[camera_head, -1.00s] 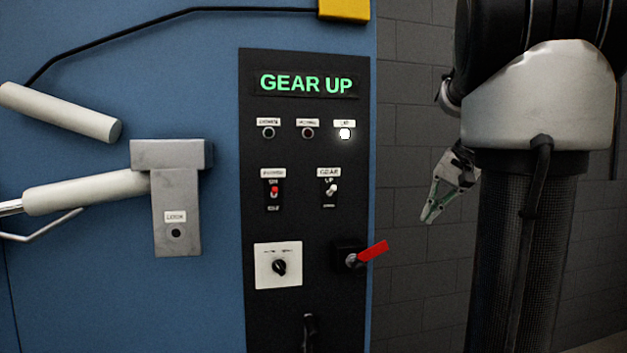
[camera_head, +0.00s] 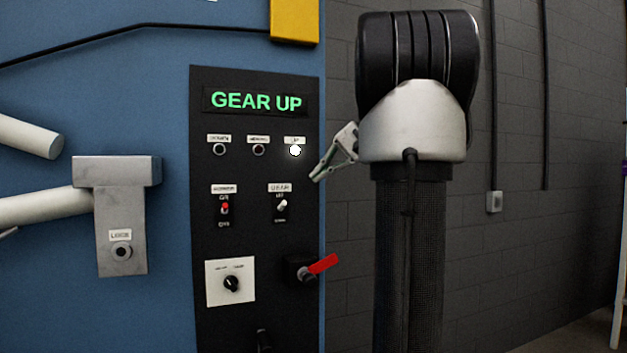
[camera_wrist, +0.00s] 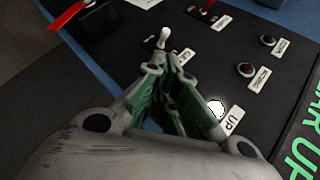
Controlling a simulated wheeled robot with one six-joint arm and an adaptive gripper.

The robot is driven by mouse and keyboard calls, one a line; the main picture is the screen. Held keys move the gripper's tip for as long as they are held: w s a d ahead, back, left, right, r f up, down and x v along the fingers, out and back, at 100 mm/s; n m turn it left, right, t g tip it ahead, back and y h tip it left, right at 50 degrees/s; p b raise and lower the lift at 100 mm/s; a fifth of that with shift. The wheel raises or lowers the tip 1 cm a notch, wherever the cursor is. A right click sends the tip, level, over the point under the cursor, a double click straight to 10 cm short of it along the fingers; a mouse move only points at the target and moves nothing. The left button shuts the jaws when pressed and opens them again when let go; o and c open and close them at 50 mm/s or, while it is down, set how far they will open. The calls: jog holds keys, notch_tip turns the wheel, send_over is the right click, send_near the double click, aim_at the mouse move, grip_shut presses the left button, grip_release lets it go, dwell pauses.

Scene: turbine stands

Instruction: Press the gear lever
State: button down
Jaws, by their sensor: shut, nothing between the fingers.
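The gear lever (camera_head: 282,205) is a small white toggle under a GEAR label on the black panel (camera_head: 240,330), with its tip raised toward the UP mark. It also shows in the wrist view (camera_wrist: 163,37), just beyond my fingertips. My gripper (camera_head: 318,177) is shut and empty, to the right of the lever and a little higher in the head view. In the wrist view my fingertips (camera_wrist: 160,66) point toward the lever, and a gap seems to remain. Whether they touch it cannot be told.
The panel carries a lit GEAR UP display (camera_head: 256,101), a glowing white UP lamp (camera_head: 295,150), a red-tipped power switch (camera_head: 225,208), a rotary knob (camera_head: 231,283) and a protruding red handle (camera_head: 322,264). A grey lock bracket (camera_head: 120,240) stands left. Grey wall lies right.

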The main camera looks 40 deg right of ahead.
aim_at(283, 205)
jog(key=x, duration=0.8)
jog(key=shift+s+a+f+n+t, duration=0.15)
jog(key=shift+f+n+t, duration=0.1)
jog(key=shift+t, duration=0.25)
jog(key=shift+s+f+n+t, duration=0.15)
jog(key=shift+f+t, duration=0.05)
jog(key=shift+t, duration=0.3)
jog(key=shift+s+a+f+n+t, duration=0.1)
jog(key=shift+s+f+n+t, duration=0.25)
jog(key=shift+f+t, duration=0.35)
jog(key=shift+s+a+f+n+t, duration=0.15)
jog(key=shift+f+n+t, duration=0.25)
jog(key=shift+t, duration=0.4)
jog(key=shift+f, duration=0.15)
